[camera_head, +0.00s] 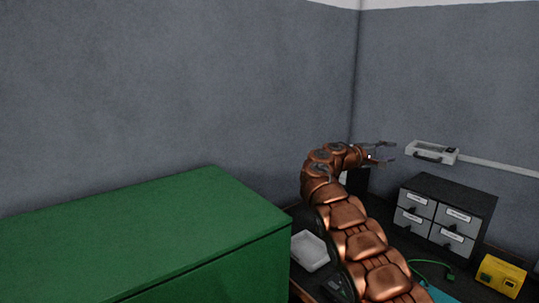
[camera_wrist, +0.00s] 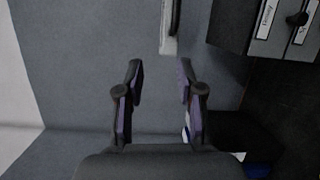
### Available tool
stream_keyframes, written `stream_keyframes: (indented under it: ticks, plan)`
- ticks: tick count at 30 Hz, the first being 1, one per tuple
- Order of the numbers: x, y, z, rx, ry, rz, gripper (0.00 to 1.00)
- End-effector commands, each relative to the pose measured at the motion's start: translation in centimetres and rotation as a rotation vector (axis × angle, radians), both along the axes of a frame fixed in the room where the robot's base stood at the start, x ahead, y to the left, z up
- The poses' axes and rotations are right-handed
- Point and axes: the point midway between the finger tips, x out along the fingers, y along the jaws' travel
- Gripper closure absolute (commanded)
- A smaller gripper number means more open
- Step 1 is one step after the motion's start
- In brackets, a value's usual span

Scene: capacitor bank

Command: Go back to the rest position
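My gripper (camera_head: 388,153) is at the end of my copper-coloured arm in the head view, raised and reaching right near the room corner. Its two fingers are spread apart. In the wrist view my gripper (camera_wrist: 160,82) shows both fingers apart with purple inner pads and nothing between them. A white wall fixture with a handle (camera_head: 432,152) is just right of the fingertips in the head view, with a gap between. Part of that fixture also shows ahead of the fingers in the wrist view (camera_wrist: 168,45).
A large green cabinet (camera_head: 150,230) fills the lower left. A black drawer unit (camera_head: 447,214) with labelled grey drawers stands below right of my gripper. A white tray (camera_head: 310,250), a yellow box (camera_head: 500,275) and a green cable (camera_head: 433,263) lie low down. The wall above is bare.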

Motion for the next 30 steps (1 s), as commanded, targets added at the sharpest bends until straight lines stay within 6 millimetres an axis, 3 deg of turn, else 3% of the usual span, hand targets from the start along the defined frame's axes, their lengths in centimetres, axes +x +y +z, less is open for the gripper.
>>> stream_keyframes:
  ticks: [14, 22, 30]
  plan:
    - [-8.6, -2.9, -0.7, 0.208, 0.109, -0.092, 0.63]
    - [-15.8, -3.6, -2.6, 0.371, 0.149, -0.163, 0.63]
    - [-24.0, -2.9, -5.4, 0.56, 0.179, -0.236, 0.63]
